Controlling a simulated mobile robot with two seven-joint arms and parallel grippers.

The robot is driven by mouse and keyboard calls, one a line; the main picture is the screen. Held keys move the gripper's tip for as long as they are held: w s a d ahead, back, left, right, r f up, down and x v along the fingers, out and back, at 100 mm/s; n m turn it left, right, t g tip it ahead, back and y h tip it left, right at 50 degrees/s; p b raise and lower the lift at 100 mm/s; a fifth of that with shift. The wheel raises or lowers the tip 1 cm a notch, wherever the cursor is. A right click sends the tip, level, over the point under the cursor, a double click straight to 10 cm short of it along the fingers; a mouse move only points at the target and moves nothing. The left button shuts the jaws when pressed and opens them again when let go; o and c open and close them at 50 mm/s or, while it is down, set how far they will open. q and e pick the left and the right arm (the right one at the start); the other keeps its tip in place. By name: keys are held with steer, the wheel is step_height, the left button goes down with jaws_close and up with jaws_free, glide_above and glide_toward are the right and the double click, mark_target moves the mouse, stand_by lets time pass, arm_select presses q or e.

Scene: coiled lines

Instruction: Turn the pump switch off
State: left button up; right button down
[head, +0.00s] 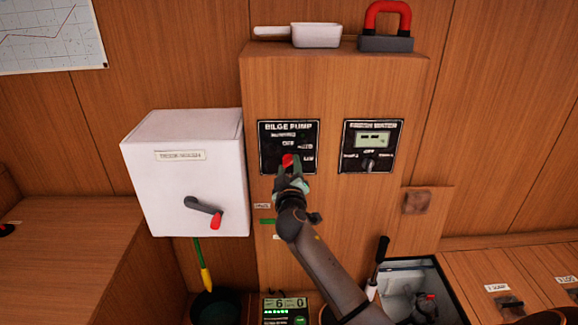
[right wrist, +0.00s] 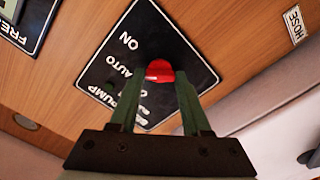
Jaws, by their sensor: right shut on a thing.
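The black bilge pump panel (head: 270,150) is on the front of the wooden cabinet. Its red switch knob (head: 288,160) shows just above my right gripper (head: 289,172). In the right wrist view the red knob (right wrist: 160,71) sits between the two green fingers of my right gripper (right wrist: 160,82), which is shut on it. The panel there (right wrist: 112,62) reads ON, AUTO and PUMP; the fingers partly cover the other lettering. I cannot tell which mark the knob points at. My left gripper is not in view.
A second black panel (head: 371,135) with a small display and knob is to the right. A white box (head: 183,170) with a red-tipped lever (head: 205,208) juts out on the left. A white scoop (head: 318,36) and a red-handled object (head: 386,22) are on the cabinet top.

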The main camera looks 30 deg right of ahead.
steer(key=n+p, duration=0.1)
steer(key=n, duration=0.4)
steer(key=shift+n+p, duration=0.3)
steer(key=shift+p, duration=0.05)
steer(key=shift+n+p, duration=0.8)
steer(key=shift+n, duration=1.4)
steer(key=shift+c, duration=1.8)
jaws_free()
steer(key=b+v, duration=0.1)
steer(key=v, duration=1.1)
steer(key=shift+s, duration=0.3)
steer(key=shift+f, duration=0.1)
